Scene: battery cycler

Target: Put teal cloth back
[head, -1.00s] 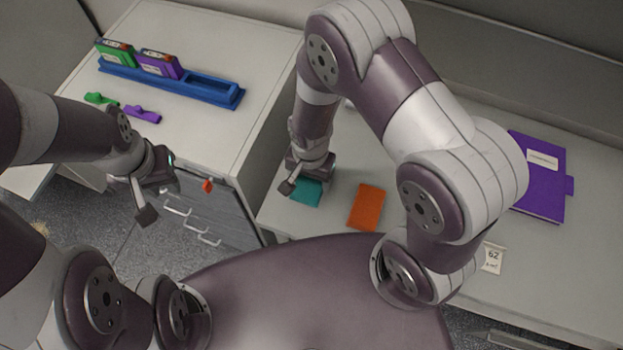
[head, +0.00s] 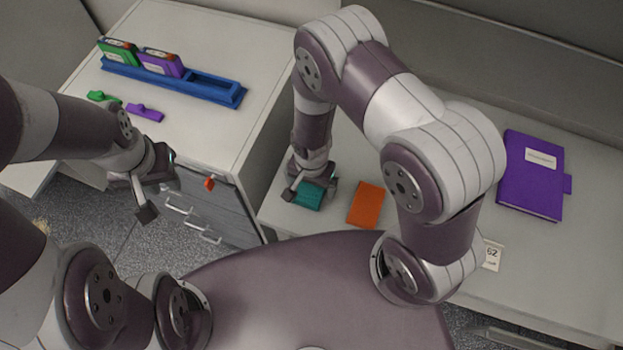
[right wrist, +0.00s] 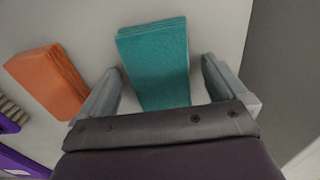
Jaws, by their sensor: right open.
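The teal cloth (head: 307,196) lies folded on the right-hand bench, partly hidden under my right gripper (head: 306,194). In the right wrist view the teal cloth (right wrist: 156,62) lies between the two spread fingers of my right gripper (right wrist: 162,85). The fingers are apart from its sides, and the near end of the cloth is hidden by the gripper body. My left gripper (head: 158,197) hangs in front of the drawer cabinet, away from the cloth; its finger gap is not clear.
An orange cloth (head: 366,204) lies just right of the teal one. A purple binder (head: 532,175) and a small label card (head: 493,256) lie further right. On the cabinet stand a blue rack (head: 215,91) with two cases, and green and purple clips.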

